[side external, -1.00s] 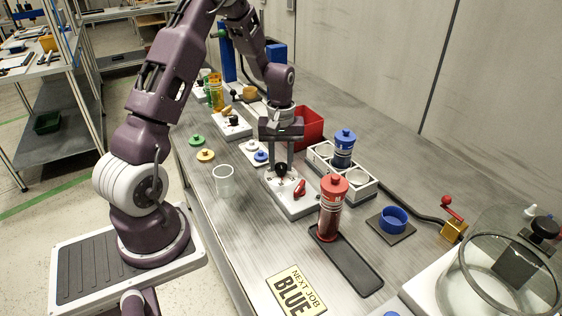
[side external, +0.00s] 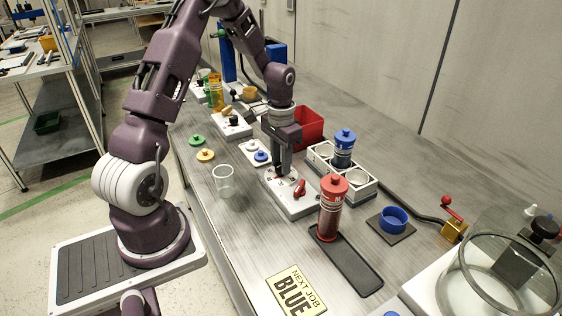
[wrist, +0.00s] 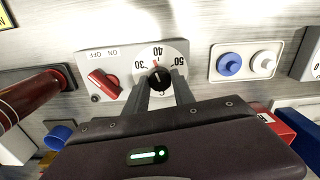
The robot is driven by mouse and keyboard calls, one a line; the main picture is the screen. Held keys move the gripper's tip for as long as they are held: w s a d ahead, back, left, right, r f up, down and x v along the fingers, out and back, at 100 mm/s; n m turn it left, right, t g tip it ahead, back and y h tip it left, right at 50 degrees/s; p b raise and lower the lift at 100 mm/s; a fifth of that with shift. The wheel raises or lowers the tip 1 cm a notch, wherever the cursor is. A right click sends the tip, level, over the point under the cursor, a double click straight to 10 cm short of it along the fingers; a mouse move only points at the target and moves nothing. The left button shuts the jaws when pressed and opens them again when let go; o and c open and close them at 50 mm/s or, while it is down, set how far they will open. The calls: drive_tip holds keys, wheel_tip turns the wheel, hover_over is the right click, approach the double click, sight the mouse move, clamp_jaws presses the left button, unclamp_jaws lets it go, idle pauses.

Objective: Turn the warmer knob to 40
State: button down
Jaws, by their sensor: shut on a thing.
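The warmer knob (wrist: 160,79) is black and sits on a white dial marked 30, 40 and 50 in the wrist view. A small red mark shows at the dial between the knob and the 40. The dial is on the pale warmer box (side external: 297,205), beside a red switch lever (wrist: 103,84) with ON and OFF labels. My gripper (wrist: 164,88) is shut on the knob, one finger on each side. In the side view my gripper (side external: 280,170) points down at the box and hides most of the knob.
A red-capped bottle (side external: 332,207) stands close in front of the box on a black tray (side external: 352,262). A white rack (side external: 352,185) with a blue-capped bottle (side external: 344,148) is behind. A clear cup (side external: 224,181) stands left. A plate with blue and white buttons (wrist: 246,62) is beside the box.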

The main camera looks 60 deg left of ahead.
drive_tip(key=shift+m, duration=1.6)
drive_tip(key=c, duration=1.1)
unclamp_jaws()
drive_tip(key=shift+o, duration=0.2)
